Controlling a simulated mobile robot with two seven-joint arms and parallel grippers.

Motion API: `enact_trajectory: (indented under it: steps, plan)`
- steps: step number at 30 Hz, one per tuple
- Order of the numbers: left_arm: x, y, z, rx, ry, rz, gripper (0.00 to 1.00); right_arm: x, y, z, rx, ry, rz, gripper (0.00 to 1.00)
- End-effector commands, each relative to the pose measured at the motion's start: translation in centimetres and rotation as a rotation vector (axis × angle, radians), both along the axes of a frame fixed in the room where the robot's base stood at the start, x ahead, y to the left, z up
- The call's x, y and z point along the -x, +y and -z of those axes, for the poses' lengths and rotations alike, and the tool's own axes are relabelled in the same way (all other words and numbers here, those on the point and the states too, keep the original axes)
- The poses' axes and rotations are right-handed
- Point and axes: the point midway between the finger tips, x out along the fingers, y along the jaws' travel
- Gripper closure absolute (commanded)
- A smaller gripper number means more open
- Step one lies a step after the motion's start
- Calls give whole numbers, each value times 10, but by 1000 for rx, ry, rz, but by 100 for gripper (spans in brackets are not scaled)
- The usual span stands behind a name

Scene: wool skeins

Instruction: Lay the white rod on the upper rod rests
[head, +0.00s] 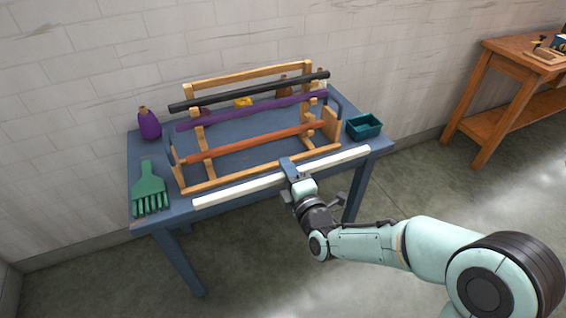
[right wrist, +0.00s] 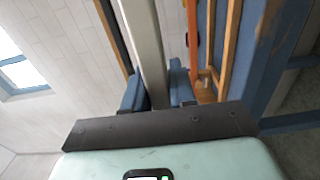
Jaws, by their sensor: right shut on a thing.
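The white rod (head: 235,190) is long and straight. My right gripper (head: 288,168) is shut on it near its middle and holds it along the front edge of the blue table, in front of the wooden rack (head: 260,170). In the right wrist view the white rod (right wrist: 147,50) runs between the two blue fingers (right wrist: 158,88). On the rack, a black rod (head: 250,92) lies highest, a purple rod (head: 255,110) below it, and an orange-brown rod (head: 255,143) lowest at the front. The rods partly cover the rests, so I cannot make out every rest. My left gripper is not in view.
The blue table (head: 144,180) also carries a purple bottle (head: 149,126) and a green brush (head: 150,190) at left, and a teal box (head: 364,126) at right. More small things stand behind the rack. A wooden workbench (head: 500,65) stands far right.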

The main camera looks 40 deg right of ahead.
Motion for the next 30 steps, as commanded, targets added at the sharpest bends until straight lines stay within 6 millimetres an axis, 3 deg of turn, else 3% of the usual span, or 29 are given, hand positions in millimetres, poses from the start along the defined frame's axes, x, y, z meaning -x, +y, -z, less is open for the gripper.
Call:
enact_trajectory:
  steps: [15, 21, 30]
  plan:
    - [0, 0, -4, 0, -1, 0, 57, 52, 11, -1, 1, -1, 0, 100]
    - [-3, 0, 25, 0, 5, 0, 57, 60, 12, 5, 0, -2, 3, 100]
    - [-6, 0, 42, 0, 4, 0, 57, 75, 16, 1, 2, -3, 1, 100]
